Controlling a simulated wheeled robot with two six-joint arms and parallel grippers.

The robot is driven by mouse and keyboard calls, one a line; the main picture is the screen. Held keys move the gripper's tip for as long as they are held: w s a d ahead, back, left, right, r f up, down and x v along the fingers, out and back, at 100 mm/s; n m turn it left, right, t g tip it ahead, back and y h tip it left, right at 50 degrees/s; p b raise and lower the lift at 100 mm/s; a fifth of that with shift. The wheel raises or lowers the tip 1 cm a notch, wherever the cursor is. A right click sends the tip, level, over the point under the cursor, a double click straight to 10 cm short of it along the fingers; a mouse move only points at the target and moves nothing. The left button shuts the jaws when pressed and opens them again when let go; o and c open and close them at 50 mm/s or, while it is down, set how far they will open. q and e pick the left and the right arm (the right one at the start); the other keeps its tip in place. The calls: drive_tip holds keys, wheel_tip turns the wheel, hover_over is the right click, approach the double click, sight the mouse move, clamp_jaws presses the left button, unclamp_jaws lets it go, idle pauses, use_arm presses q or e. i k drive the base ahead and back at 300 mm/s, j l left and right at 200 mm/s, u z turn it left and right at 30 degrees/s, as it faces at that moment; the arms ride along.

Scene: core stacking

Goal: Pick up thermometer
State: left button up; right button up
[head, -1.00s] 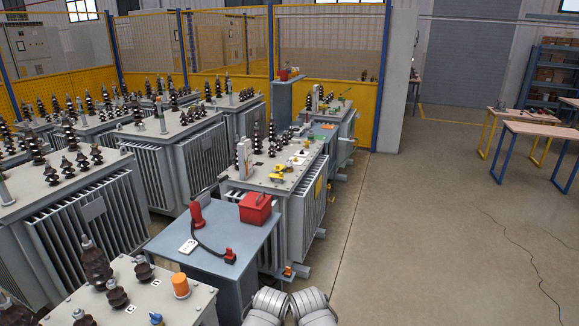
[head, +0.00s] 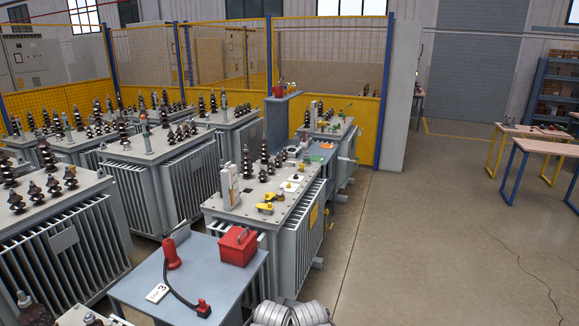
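I cannot say for certain which object is the thermometer. A red handheld device (head: 172,252) stands on the blue-grey table (head: 135,287) in the lower left, with a black cable running to a small red and black piece (head: 203,309). A red box (head: 238,246) with a handle sits on the same table. A slim white upright device (head: 228,186) stands on the transformer (head: 240,211) behind the table. Grey rounded parts of my arms show at the bottom centre. Neither gripper is in view.
A white tag marked 3 (head: 157,293) lies on the table. Small yellow parts (head: 267,206) lie on the transformer top. More transformers with dark insulators fill the left. Open concrete floor (head: 420,240) lies to the right, with wooden-topped tables (head: 545,146) at far right.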

sight(280, 192)
drive_tip(key=i+l, duration=0.25)
drive_tip(key=i, duration=0.3)
drive_tip(key=i+l, duration=0.3)
drive_tip(key=i, duration=0.2)
drive_tip(key=i+l, duration=0.25)
drive_tip(key=i, duration=0.3)
drive_tip(key=i+l, duration=0.3)
drive_tip(key=i, duration=0.2)
drive_tip(key=i+l, duration=0.25)
drive_tip(key=i, duration=0.3)
drive_tip(key=i+l, duration=0.3)
drive_tip(key=i, duration=0.2)
drive_tip(key=j+u, duration=0.05)
